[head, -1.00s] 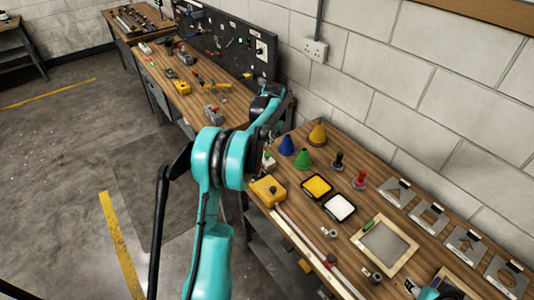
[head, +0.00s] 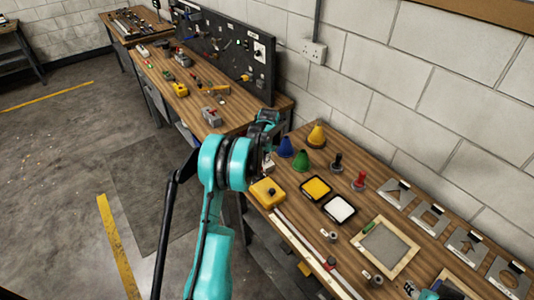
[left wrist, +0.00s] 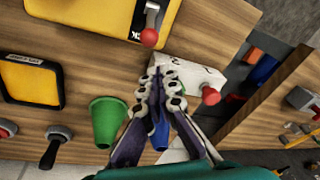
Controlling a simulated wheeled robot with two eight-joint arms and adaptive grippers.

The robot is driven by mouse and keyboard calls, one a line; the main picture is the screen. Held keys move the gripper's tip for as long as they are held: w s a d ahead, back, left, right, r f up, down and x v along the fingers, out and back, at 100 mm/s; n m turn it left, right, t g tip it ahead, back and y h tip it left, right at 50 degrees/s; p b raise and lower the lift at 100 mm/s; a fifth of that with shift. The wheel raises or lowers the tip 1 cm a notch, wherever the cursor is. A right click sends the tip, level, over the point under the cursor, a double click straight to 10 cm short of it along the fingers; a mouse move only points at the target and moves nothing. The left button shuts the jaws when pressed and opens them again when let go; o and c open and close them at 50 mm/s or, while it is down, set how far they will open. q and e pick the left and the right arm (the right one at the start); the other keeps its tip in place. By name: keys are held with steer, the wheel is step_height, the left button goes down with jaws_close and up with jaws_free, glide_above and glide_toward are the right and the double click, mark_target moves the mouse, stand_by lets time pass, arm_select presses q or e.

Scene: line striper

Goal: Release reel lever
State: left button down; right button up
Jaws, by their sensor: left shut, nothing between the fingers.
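A yellow box (head: 267,192) sits at the left end of the near bench. In the left wrist view the yellow box (left wrist: 100,38) carries a metal lever with a red ball knob (left wrist: 150,37). Beside it is a white block (left wrist: 190,74) with a red knob (left wrist: 210,96). My left gripper (left wrist: 160,82) is shut and empty; its tips appear in front of the white block and below the red ball, apart from the ball. In the head view my left gripper (head: 267,158) is partly hidden by its arm. My right gripper (head: 411,288) shows only partly at the bottom edge.
Green (head: 301,160), blue (head: 286,147) and yellow (head: 316,135) cones stand near the left gripper. Yellow (head: 316,188) and white (head: 339,208) pads lie to the right. A gap separates this bench from the far bench (head: 180,95). A wall runs behind.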

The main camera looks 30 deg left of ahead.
arm_select(q)
steer(key=s, duration=0.2)
steer(key=shift+s+d+r, duration=0.3)
steer(key=shift+d+r, duration=0.05)
steer(key=shift+r, duration=0.05)
steer(key=shift+w+f, duration=0.1)
